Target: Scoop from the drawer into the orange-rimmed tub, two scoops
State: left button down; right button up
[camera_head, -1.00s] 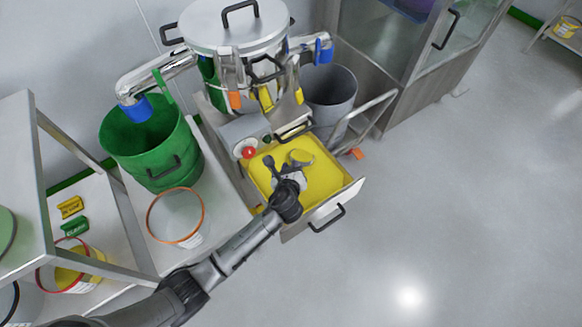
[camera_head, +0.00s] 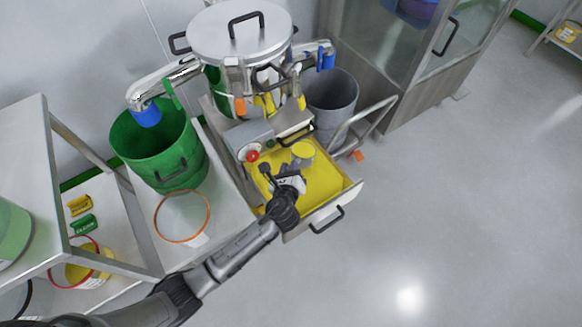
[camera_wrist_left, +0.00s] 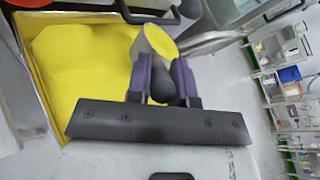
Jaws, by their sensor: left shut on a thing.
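The open drawer (camera_head: 340,201) holds a bed of yellow powder (camera_head: 322,180), which fills the left of the left wrist view (camera_wrist_left: 75,65). My left gripper (camera_head: 284,179) is over the drawer, shut on the dark handle of a scoop (camera_head: 302,150). In the left wrist view the fingers (camera_wrist_left: 162,88) clasp the handle, and the grey scoop cup (camera_wrist_left: 143,47) shows yellow powder at its mouth. Whether the cup touches the bed I cannot tell. The orange-rimmed tub (camera_head: 208,212), clear-walled, stands left of the drawer; no yellow shows in it. My right gripper is not in view.
A green bin (camera_head: 150,160) stands behind the tub. A steel vessel (camera_head: 240,45) with clamps and a grey bin (camera_head: 333,95) are behind the drawer. A shelf (camera_head: 25,170) is at left. The floor at right is clear.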

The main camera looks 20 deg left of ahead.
pick_arm(q)
jog(key=shift+s+r+t+b, duration=0.3)
jog(key=shift+s+t+b, duration=0.4)
jog(key=shift+b, duration=0.2)
jog(key=shift+s+r+b, duration=0.1)
jog(key=shift+r+b, duration=0.15)
jog(key=shift+b, duration=0.05)
jog(key=shift+s+r+t, duration=0.1)
jog(key=shift+t, duration=0.2)
